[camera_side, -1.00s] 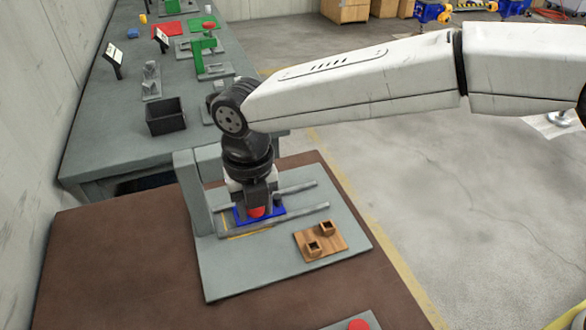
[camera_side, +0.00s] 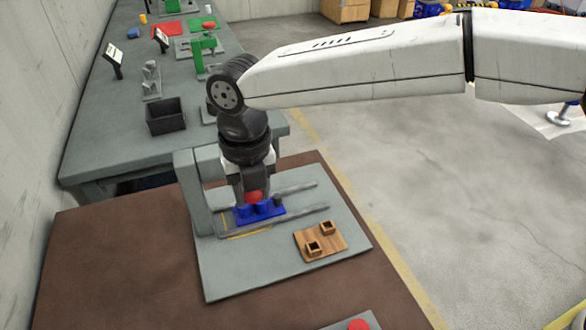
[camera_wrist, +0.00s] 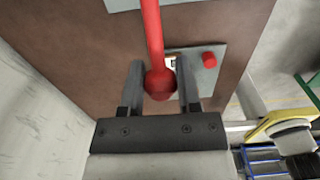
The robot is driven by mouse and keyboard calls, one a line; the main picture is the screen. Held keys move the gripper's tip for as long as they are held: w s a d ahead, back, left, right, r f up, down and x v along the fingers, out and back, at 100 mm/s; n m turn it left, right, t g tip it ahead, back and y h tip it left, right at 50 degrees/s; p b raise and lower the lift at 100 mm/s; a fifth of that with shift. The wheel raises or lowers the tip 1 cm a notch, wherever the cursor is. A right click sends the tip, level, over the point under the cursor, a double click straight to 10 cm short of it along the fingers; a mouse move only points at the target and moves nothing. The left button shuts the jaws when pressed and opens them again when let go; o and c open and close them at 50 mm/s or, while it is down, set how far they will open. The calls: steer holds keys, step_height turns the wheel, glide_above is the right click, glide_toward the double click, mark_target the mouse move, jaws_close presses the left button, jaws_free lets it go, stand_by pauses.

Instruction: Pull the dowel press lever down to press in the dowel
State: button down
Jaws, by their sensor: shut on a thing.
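The dowel press lever shows in the wrist view as a red rod with a red ball knob (camera_wrist: 160,84) between my fingers. My gripper (camera_wrist: 159,76) is shut on this knob; it points down in the side view (camera_side: 254,192). The red knob (camera_side: 254,198) shows at its fingertips, just above a blue block (camera_side: 243,217) with short blue posts. A dark peg (camera_side: 277,200) stands at the block's right end. The grey press frame (camera_side: 195,195) rises on the left of a grey baseplate (camera_side: 225,275). My gripper hides part of the press, and I cannot make out the dowel's seating.
Two grey rails (camera_side: 290,219) flank the blue block. A wooden plate (camera_side: 335,237) with two square sockets lies to the right on the baseplate. A red button on a grey plate (camera_wrist: 208,60) shows in the wrist view. A black bin (camera_side: 166,117) stands on the bench behind.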

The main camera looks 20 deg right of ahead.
steer(key=c, duration=0.5)
jaws_free()
steer(key=shift+r, duration=0.15)
steer(key=shift+r, duration=3.35)
